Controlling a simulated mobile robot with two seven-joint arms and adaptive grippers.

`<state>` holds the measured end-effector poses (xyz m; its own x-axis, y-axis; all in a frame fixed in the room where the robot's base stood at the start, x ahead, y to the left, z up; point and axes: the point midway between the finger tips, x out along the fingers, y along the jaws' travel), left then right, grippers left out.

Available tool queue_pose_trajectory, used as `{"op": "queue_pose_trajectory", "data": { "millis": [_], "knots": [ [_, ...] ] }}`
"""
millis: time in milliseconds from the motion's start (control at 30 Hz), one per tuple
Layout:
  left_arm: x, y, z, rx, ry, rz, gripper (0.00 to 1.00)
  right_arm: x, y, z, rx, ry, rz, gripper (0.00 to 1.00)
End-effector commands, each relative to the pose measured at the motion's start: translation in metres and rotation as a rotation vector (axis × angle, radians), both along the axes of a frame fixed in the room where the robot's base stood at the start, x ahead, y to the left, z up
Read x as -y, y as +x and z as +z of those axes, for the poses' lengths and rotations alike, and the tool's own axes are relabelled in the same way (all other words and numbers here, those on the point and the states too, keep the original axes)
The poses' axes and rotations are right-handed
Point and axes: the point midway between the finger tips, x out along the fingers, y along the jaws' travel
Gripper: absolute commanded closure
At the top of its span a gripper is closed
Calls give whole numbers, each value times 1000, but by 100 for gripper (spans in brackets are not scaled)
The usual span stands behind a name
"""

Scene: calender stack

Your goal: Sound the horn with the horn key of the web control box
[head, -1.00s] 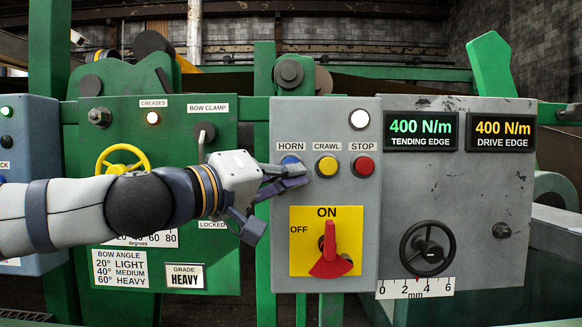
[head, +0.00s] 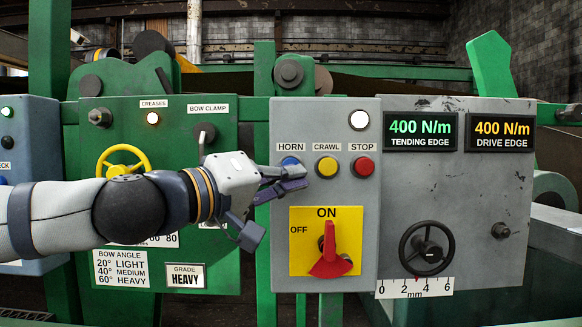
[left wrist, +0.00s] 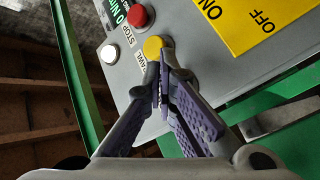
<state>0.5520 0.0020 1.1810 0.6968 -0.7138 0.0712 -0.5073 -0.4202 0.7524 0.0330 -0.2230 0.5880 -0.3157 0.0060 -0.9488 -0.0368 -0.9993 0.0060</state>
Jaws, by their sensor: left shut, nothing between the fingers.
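The web control box (head: 325,118) is a grey panel in the middle of the head view. My right gripper is out of view.
The crawl button (head: 327,167) and red stop button (head: 363,167) sit close to the right of the horn key. Below is a red rotary switch (head: 329,262) on a yellow plate, turned to ON. A white lamp (head: 359,119) is above the stop button.

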Motion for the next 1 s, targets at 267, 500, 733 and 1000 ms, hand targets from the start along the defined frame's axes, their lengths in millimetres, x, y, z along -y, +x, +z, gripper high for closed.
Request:
{"op": "queue_pose_trajectory", "data": {
  "millis": [267,500,733,1000],
  "knots": [
    [0,-20,3,4,1,0,100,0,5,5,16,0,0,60],
    [0,-44,3,4,1,0,100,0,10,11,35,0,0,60],
    [0,-50,0,0,0,0,100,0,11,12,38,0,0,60],
    [0,-50,0,0,0,0,100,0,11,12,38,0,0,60]
  ]
}}
